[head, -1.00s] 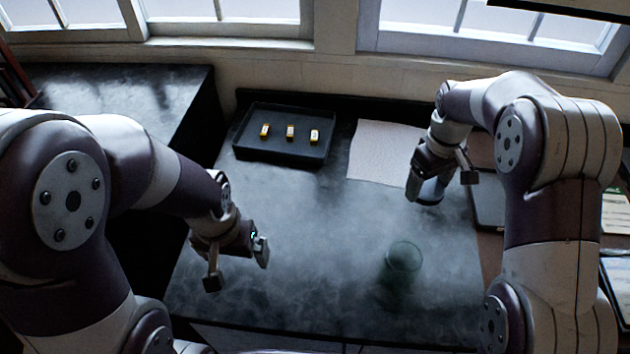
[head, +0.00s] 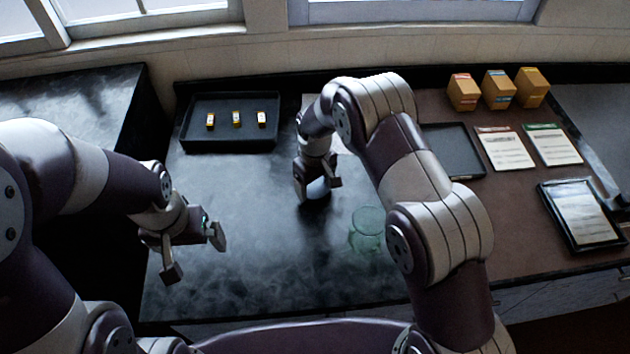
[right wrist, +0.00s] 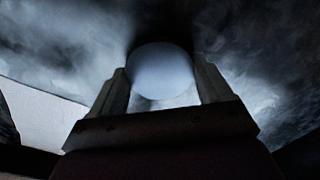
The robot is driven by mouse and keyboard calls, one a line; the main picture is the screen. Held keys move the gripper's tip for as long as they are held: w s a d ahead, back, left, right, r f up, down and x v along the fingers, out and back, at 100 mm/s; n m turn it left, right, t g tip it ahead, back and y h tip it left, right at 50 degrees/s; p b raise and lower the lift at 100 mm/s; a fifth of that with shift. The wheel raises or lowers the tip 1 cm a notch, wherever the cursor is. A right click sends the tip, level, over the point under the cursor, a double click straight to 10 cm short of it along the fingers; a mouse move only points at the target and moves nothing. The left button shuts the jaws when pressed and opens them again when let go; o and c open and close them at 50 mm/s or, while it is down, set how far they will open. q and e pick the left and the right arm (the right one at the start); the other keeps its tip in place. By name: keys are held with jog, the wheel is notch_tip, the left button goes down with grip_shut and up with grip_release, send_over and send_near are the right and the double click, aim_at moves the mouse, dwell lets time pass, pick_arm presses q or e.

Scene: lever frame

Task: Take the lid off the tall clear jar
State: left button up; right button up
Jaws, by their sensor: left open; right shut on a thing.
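The clear, green-tinted jar (head: 367,231) stands upright on the dark counter, partly behind my right arm; its top looks open. My right gripper (head: 318,184) is left of and beyond the jar, shut on a round grey lid (head: 317,191). In the right wrist view the lid (right wrist: 160,70) shows as a pale disc between the two fingers. A dark shadow lies under it; whether it touches the counter I cannot tell. My left gripper (head: 195,255) is open and empty over the counter's left front.
A black tray (head: 185,135) with three small yellow-and-white pieces sits at the back left. A pale sheet (right wrist: 45,120) lies near my right gripper. The brown surface at right holds another dark tray (head: 455,150), cards, three orange boxes (head: 498,90) and a framed sheet (head: 583,215).

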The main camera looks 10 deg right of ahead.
jog(key=shift+f, duration=0.45)
jog(key=shift+w+a+f, duration=0.1)
jog(key=shift+a+f, duration=0.05)
jog(key=shift+a, duration=0.05)
jog(key=shift+f, duration=0.15)
jog(key=o, duration=1.1)
jog(key=shift+d, duration=0.1)
jog(key=shift+c, duration=0.2)
jog(key=shift+o, duration=0.2)
